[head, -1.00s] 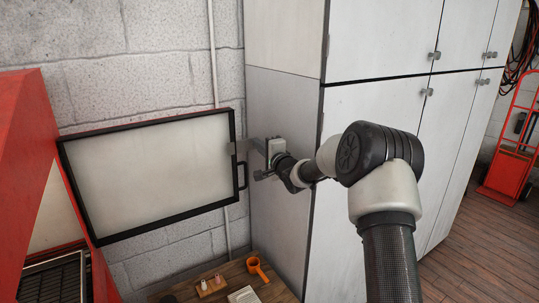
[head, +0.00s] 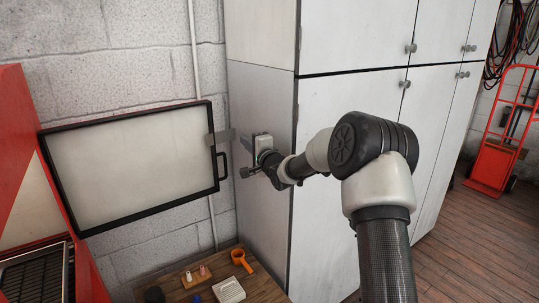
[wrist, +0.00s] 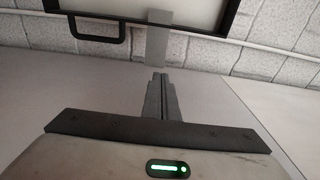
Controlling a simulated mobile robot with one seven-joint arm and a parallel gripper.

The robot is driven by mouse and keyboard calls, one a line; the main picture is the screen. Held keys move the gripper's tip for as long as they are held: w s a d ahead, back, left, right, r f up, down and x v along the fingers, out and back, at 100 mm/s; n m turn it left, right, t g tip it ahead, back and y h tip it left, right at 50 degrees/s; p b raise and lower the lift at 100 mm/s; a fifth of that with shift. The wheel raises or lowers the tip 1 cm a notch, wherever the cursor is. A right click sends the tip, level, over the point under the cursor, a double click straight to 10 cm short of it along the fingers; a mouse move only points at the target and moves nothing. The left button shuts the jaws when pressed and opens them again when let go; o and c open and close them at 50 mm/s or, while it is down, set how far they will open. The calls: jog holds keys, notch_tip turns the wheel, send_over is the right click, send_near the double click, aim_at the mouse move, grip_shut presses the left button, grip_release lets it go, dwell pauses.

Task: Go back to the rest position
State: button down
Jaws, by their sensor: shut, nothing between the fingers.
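The black handle (wrist: 97,28) is at the upper left there, apart from the fingers. No rest position is marked in view.
The tall cabinet (head: 345,140) stands close beside my arm. A red machine (head: 20,130) is at the left. A red hand truck (head: 495,150) stands at the right beyond open wooden floor.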

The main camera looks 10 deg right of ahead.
jog(key=s+d+r+n+g+h+p, duration=0.1)
jog(key=s+r+n+g+h+p, duration=0.2)
jog(key=s, duration=0.7)
jog(key=s+d+r+n+g+h+p, duration=0.1)
jog(key=s+d+r+n+p, duration=0.3)
jog(key=s, duration=0.6)
jog(key=s+a+r+n+g+h+p, duration=0.1)
jog(key=s+r+n+g+h, duration=0.1)
jog(key=s+r, duration=0.6)
jog(key=s+f+n+g+p, duration=0.1)
jog(key=s+n+g+p, duration=0.3)
jog(key=s, duration=2.3)
jog(key=shift+a+f+n+g+y, duration=0.3)
jog(key=shift+n+g+y, duration=0.1)
jog(key=shift+n+g, duration=0.4)
jog(key=shift+d, duration=0.15)
